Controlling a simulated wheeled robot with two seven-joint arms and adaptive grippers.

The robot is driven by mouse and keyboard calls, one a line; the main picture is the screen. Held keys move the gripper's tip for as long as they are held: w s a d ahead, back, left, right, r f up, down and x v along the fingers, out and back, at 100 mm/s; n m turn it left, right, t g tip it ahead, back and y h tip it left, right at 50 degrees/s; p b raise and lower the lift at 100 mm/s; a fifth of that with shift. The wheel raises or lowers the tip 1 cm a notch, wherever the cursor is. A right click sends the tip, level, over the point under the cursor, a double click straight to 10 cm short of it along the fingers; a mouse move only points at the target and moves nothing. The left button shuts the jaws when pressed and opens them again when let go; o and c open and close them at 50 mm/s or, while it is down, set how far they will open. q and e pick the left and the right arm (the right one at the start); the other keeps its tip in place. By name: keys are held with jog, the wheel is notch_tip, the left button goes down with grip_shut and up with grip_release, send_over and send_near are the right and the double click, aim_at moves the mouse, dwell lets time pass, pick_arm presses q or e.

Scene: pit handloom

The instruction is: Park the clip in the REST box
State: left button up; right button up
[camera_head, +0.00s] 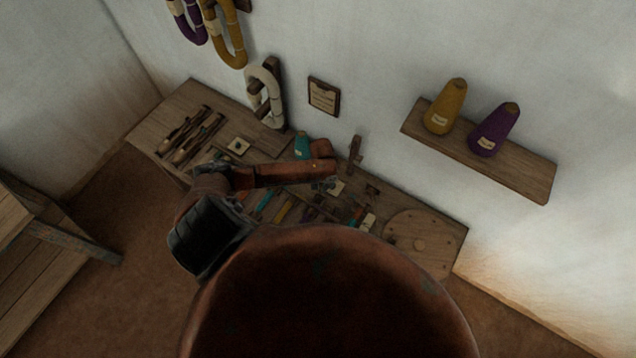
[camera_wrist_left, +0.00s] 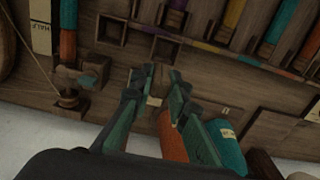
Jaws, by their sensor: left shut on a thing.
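My left gripper (camera_wrist_left: 161,76) reaches down over the workbench in the left wrist view, its two fingers close together. It is shut on the clip, which is small, dark and mostly hidden between the fingers. In the head view the left gripper (camera_head: 329,172) is small and mostly covered by my arm. Two small square wooden boxes, one (camera_wrist_left: 112,27) to the upper left and one (camera_wrist_left: 165,48) just beyond the fingertips, are set on the bench. I cannot read which is the REST box. My right gripper is not in view.
A teal yarn cone (camera_wrist_left: 228,142) stands right of the fingers by the wall. A wooden post (camera_head: 355,150) stands at the bench's back edge. Coloured bobbins lie in slots (camera_wrist_left: 233,18). A round wooden board (camera_head: 420,240) lies at the bench's right end.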

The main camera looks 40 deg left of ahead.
pick_arm(q)
jog(key=shift+s+a+f, duration=0.45)
jog(key=shift+f, duration=0.3)
notch_tip(320, 180, down, 4)
jog(key=b, duration=0.4)
jog(key=shift+r, duration=0.25)
jog(key=shift+f+b, duration=0.65)
jog(key=shift+b, duration=0.35)
notch_tip(320, 180, down, 2)
jog(key=shift+f+b, duration=0.45)
jog(key=shift+f, duration=0.2)
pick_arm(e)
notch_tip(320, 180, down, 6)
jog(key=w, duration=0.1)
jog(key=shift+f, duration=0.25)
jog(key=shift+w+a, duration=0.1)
pick_arm(q)
jog(key=o, duration=0.8)
jog(key=shift+o, duration=0.7)
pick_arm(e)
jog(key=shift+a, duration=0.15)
